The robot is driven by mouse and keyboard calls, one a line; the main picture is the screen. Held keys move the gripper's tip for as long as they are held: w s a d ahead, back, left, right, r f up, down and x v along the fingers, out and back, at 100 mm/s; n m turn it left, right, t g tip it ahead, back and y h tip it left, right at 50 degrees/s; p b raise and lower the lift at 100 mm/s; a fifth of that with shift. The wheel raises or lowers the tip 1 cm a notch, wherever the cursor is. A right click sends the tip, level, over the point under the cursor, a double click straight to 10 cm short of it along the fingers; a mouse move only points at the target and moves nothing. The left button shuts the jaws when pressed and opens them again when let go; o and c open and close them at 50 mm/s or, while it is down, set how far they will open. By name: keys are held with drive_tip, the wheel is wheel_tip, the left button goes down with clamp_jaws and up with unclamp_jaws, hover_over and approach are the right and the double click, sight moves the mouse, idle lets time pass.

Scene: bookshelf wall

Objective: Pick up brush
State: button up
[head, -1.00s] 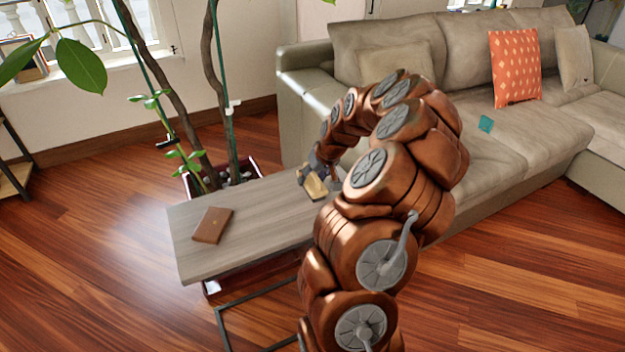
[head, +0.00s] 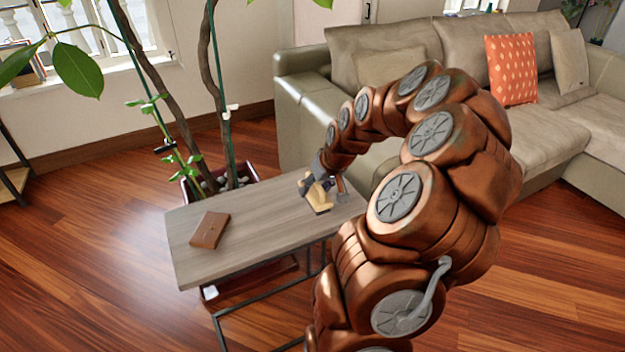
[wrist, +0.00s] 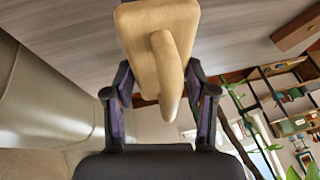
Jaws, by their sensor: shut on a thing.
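The brush is pale wood with a flat block and a rounded handle; in the wrist view the brush (wrist: 158,45) fills the top middle. My gripper (wrist: 160,78) has one dark finger on each side of it and is shut on it. In the head view the brush (head: 319,198) is at the right end of the grey table, low over or touching the top; I cannot tell which. My gripper (head: 316,184) shows there small and partly hidden behind the brush.
A brown wallet-like item (head: 210,230) lies on the left part of the grey table (head: 262,222). A potted plant (head: 215,180) stands behind it. A sofa (head: 300,95) is behind and right. Wood floor is open at left.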

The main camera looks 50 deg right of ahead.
sight(323, 208)
drive_tip(key=s+a, duration=0.1)
drive_tip(key=s, duration=0.1)
drive_tip(key=s+a, duration=0.2)
drive_tip(key=s+a+r, duration=0.1)
drive_tip(key=s+a, duration=0.1)
drive_tip(key=s, duration=0.1)
idle(0.3)
